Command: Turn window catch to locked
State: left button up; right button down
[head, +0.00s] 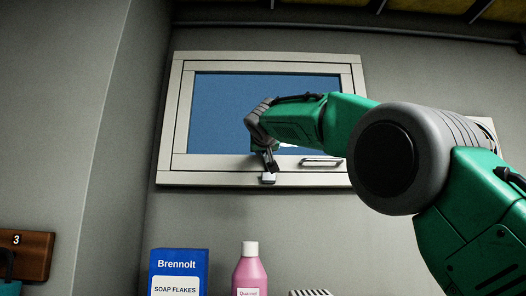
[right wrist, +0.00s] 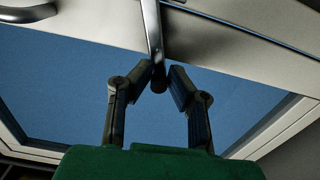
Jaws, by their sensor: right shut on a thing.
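The window (head: 210,120) is a closed pale frame with blue glass on the grey wall. Its catch (head: 268,178) sits at the bottom middle of the frame, with a lever rising from it toward my gripper. In the right wrist view the catch lever (right wrist: 154,35) is a thin metal bar ending in a dark round tip between my fingers. My right gripper (head: 268,160) is at the lever, in front of the lower glass. In the right wrist view its two fingers (right wrist: 160,84) close around the lever's tip. My left gripper is not in view.
A fixed bar handle (head: 322,162) is on the lower frame, right of the catch. Below stand a blue soap flakes box (head: 178,268), a pink bottle (head: 250,272) and a white ridged item (head: 310,292). A wooden hook board (head: 30,255) is at lower left.

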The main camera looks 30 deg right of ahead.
jog(key=shift+s+d+r+m+b, duration=0.2)
jog(key=shift+s+d+m+b, duration=0.1)
jog(key=shift+m, duration=0.45)
jog(key=shift+s+d+r+m+b, duration=0.2)
jog(key=shift+d+m, duration=0.1)
jog(key=shift+m, duration=0.45)
jog(key=c, duration=1.5)
grip_release()
jog(key=shift+c, duration=0.2)
jog(key=shift+s, duration=0.1)
jog(key=shift+f, duration=0.1)
